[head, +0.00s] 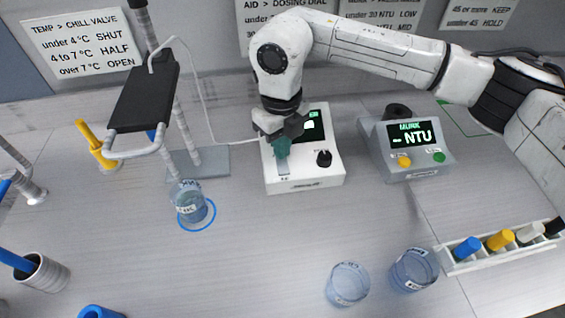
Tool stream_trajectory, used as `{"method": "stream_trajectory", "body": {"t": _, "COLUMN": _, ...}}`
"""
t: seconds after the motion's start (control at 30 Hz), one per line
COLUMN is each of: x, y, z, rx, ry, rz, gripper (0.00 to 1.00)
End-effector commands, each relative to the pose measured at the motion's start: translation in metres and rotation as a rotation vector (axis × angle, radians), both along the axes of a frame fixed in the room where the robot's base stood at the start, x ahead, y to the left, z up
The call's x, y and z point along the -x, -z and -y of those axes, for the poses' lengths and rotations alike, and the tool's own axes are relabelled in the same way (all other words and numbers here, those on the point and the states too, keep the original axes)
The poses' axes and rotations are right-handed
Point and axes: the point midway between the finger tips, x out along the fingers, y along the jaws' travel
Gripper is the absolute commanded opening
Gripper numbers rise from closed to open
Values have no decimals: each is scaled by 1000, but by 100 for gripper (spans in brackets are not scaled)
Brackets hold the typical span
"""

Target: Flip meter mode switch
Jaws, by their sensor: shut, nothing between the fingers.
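The white meter box (310,182) stands at the back middle of the bench. It has a dark screen with green figures (316,127), partly hidden by my gripper, and a black knob (324,158) on its right. A pale upright strip (283,168), seemingly the mode switch slot, shows on its left side. My gripper (282,150) is shut and empty, its teal fingers pointing down at the upper end of this strip. The fingers hide whatever lever is there, so I cannot tell its position or whether they touch it.
A grey murk meter (407,165) reading "-- NTU" stands to the right. A stand (198,163) with a labelled beaker (188,204) on a blue ring is left. Two beakers (347,285) (414,271) and a white rack (480,259) are in front. The middle bench is clear.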

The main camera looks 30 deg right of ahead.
Motion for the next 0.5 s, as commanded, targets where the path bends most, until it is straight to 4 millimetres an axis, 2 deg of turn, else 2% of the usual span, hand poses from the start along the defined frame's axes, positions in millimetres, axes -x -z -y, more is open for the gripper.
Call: {"method": "stream_trajectory", "body": {"t": 0.5, "x": 0, "y": 8, "z": 0, "rx": 0, "ry": 0, "rz": 0, "gripper": 0}}
